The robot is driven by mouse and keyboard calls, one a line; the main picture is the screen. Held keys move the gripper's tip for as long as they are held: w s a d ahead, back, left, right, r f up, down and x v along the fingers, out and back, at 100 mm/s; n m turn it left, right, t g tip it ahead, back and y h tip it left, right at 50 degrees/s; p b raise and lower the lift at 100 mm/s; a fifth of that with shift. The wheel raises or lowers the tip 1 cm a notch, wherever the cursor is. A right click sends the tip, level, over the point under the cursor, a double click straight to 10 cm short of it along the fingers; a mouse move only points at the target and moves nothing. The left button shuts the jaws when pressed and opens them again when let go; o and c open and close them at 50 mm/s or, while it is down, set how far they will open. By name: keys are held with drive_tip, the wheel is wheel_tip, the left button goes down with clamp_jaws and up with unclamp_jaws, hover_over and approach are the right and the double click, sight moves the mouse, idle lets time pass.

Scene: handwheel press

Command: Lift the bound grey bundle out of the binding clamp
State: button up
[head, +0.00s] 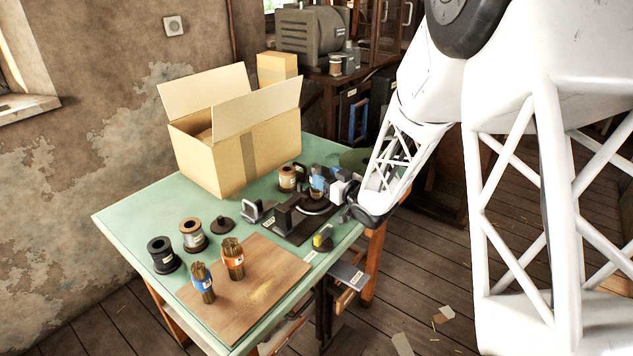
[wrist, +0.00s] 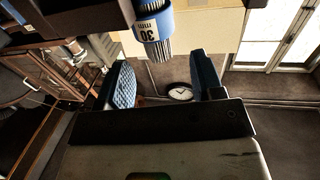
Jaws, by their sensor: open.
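The grey bundle (wrist: 155,46), with a blue band marked "30 mm", shows at the top of the wrist view. Its upper part is cut off by the picture edge. My gripper (wrist: 163,70) is open, with one blue-padded finger on each side. The bundle appears between the fingers sideways but beyond their tips, and nothing is held. In the head view my gripper (head: 329,182) is low over the binding clamp (head: 283,218), a dark device on the table's right part. There the gripper largely hides the bundle, and I cannot tell its blue band from the blue finger pads.
The green table (head: 130,215) carries an open cardboard box (head: 215,155) behind the clamp. A wooden board (head: 255,290) at the front holds a blue-banded bundle (head: 202,282) and an orange-banded bundle (head: 233,258). Spools (head: 192,235) stand left of them.

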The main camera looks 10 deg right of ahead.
sight(320, 171)
drive_tip(key=shift+w+a, duration=0.1)
drive_tip(key=shift+w, duration=0.05)
drive_tip(key=shift+x, duration=2.55)
drive_tip(key=shift+c, duration=0.2)
drive_tip(key=c, duration=0.7)
